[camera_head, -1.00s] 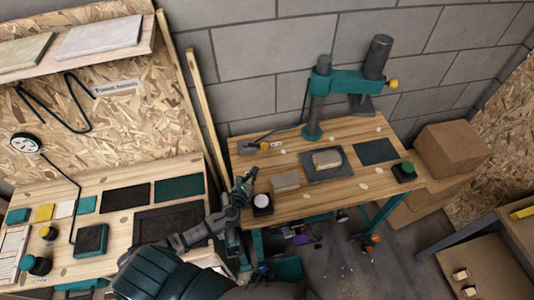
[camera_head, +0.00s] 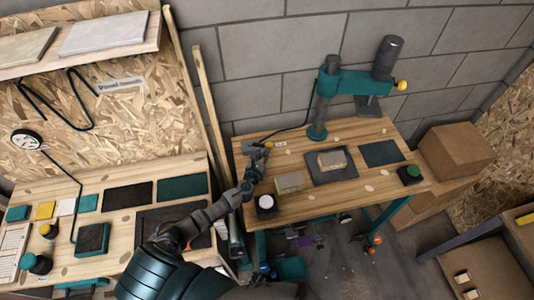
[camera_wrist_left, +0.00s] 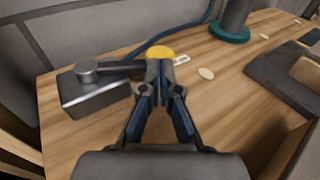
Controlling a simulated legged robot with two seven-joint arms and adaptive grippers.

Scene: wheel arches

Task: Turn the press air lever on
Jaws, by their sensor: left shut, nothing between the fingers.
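The press air lever is a dark handle with a yellow tip (camera_wrist_left: 160,52), pivoting on a round cap on a grey metal valve block (camera_wrist_left: 95,95). In the head view, the valve block (camera_head: 250,148) sits at the back left of the wooden press table, with the yellow tip (camera_head: 268,145) pointing right. My left gripper (camera_head: 259,158) is shut and empty, just in front of the lever. In the left wrist view, its fingertips (camera_wrist_left: 160,72) overlap the lever's end just below the yellow tip; I cannot tell whether they touch. My right gripper is not in view.
A tan block (camera_head: 290,183), a white-topped button (camera_head: 265,203) and a dark plate (camera_head: 345,174) lie on the table (camera_head: 310,205). Boxes (camera_head: 455,155) stand at the right.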

